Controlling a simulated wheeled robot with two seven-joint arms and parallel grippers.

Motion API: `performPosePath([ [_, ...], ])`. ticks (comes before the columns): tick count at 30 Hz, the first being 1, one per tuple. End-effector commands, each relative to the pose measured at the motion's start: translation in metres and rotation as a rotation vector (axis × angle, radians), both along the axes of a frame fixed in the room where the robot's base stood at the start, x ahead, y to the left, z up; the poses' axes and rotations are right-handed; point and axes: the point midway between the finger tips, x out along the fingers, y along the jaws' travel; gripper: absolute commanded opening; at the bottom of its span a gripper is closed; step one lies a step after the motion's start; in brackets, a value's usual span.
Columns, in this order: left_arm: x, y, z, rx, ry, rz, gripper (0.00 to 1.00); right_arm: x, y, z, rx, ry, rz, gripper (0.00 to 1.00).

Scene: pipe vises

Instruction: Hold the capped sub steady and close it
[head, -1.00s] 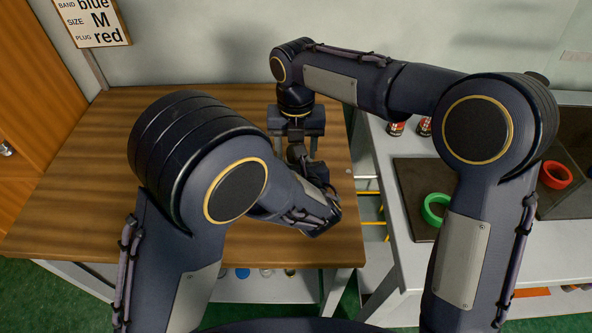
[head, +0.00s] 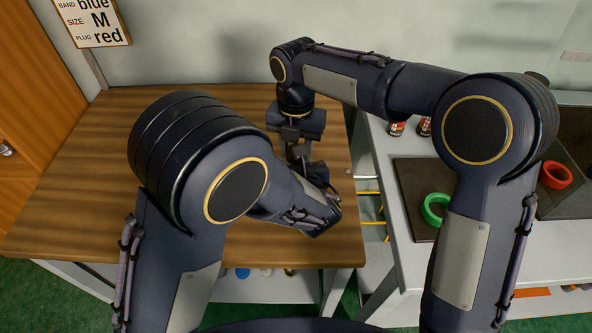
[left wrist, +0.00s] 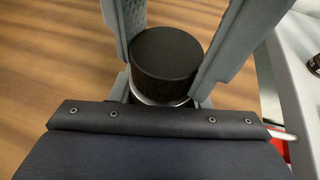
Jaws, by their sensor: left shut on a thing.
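The capped sub shows in the left wrist view as a round black cap (left wrist: 167,62) above a silver rim (left wrist: 158,99); its lower body is hidden behind my left gripper. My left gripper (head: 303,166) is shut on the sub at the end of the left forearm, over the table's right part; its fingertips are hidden. My right gripper (head: 294,145) points down from above. Its two grey fingers (left wrist: 172,55) flank the cap on both sides in the left wrist view and appear to press against it.
The wooden table (head: 90,190) is bare on its left. A sign (head: 92,20) reads band blue, size M, plug red.

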Motion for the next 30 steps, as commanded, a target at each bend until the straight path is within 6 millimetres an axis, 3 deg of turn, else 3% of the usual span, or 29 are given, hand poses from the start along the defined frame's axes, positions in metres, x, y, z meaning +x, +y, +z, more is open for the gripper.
performPosePath([
  [6,0.0,0.0,0.0,-0.001,-0.001,0.0,0.0,0.0,0.0,0.0,0.0,0.0,0.001,0.59],
  [13,0.0,0.001,0.0,0.0,-0.001,0.002,0.0,0.0,-0.001,0.002,-0.002,0.001,0.001,0.59],
  [22,0.0,0.001,0.0,0.0,0.0,0.002,0.0,0.0,0.0,0.038,0.001,-0.001,0.002,0.59],
  [30,0.0,0.0,0.0,0.0,-0.001,0.0,0.0,0.0,0.0,0.045,-0.001,0.001,0.002,0.59],
])
